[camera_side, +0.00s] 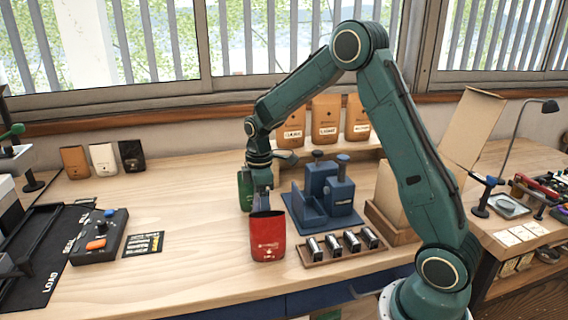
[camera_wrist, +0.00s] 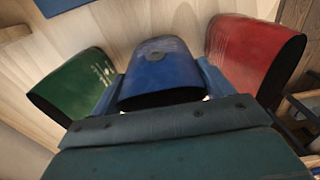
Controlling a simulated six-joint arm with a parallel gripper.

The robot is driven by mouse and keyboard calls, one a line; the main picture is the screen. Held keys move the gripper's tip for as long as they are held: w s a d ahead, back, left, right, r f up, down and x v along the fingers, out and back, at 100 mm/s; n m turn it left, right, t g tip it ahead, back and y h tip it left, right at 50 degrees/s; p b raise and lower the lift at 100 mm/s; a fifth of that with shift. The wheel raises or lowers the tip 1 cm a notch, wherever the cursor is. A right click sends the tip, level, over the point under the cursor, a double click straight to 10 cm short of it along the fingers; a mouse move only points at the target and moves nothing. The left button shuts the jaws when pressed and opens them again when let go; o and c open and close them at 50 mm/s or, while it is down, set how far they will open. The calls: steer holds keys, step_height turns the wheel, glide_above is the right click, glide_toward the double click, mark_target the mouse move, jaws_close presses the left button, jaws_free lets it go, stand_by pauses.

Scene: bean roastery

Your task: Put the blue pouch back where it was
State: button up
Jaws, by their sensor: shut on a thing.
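The blue pouch (camera_wrist: 160,72) is between the two fingers of my gripper (camera_side: 262,188) in the wrist view, its dark open mouth toward the camera. My gripper is shut on it and points down. The green pouch (camera_wrist: 75,82) is on the left of it in the wrist view and the red pouch (camera_wrist: 252,52) on the right. In the side view the red pouch (camera_side: 267,238) stands in front and the green pouch (camera_side: 244,190) behind my gripper. The blue pouch is mostly hidden there; I cannot tell whether it touches the table.
A blue block-like fixture (camera_side: 325,197) stands right of the pouches, with a wooden tray (camera_side: 318,262) of small metal pieces in front. A control box (camera_side: 98,240) and a dark card (camera_side: 143,244) lie left. The wooden table (camera_side: 195,205) is clear between card and pouches.

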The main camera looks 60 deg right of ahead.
steer(key=shift+f, duration=0.15)
steer(key=o, duration=1.3)
steer(key=shift+c, duration=0.2)
step_height(320, 180, up, 12)
steer(key=shift+r, duration=0.2)
